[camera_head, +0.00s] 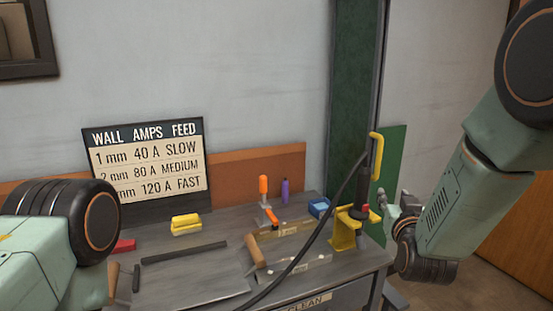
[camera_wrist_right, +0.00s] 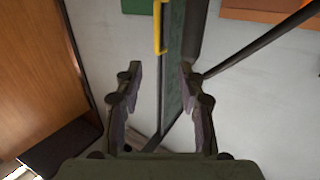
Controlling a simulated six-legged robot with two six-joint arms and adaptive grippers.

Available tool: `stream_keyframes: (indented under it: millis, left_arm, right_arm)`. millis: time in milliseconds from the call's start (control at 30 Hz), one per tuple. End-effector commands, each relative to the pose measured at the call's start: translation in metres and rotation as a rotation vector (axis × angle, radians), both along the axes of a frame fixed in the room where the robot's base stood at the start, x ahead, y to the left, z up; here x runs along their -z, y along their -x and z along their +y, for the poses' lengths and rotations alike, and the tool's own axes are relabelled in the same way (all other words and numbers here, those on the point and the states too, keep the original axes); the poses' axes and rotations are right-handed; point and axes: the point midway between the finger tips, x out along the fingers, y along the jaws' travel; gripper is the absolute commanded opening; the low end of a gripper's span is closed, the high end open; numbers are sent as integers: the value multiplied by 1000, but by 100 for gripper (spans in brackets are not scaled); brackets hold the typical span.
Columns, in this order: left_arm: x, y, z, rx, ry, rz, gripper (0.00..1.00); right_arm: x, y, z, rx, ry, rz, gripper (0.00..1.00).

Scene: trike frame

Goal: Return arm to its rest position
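My right arm (camera_head: 468,185) comes in from the right and hangs bent, with its forearm pointing down. Its gripper (camera_head: 390,203) is beside the right end of the workbench, just right of the yellow stand (camera_head: 343,232). In the right wrist view the two fingers of the right gripper (camera_wrist_right: 160,90) are apart, with nothing between them. My left arm (camera_head: 40,240) shows only as links and a black joint at the lower left. The left gripper is out of view.
The grey workbench (camera_head: 190,278) carries yellow blocks (camera_head: 186,225), an orange-handled clamp (camera_head: 264,190), a blue box (camera_head: 319,207) and a hammer (camera_head: 254,250). A black cable (camera_head: 318,232) crosses its front. Bare floor lies right of the bench.

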Motion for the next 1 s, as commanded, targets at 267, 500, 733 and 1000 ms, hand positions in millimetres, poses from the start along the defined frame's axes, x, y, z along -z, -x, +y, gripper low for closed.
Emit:
stream_keyframes:
  millis: [267, 500, 733, 1000]
  left_arm:
    - [0, 0, 0, 0, 0, 1, 40]
    - [0, 0, 0, 0, 0, 0, 40]
    - [0, 0, 0, 0, 0, 1, 40]
    - [0, 0, 0, 0, 0, 1, 40]
  right_arm:
    - [78, 39, 11, -50, -32, 265, 39]
    - [174, 114, 19, -84, -65, 573, 39]
    - [267, 234, 28, -115, -104, 943, 39]
    - [328, 391, 35, -133, -152, 1341, 39]
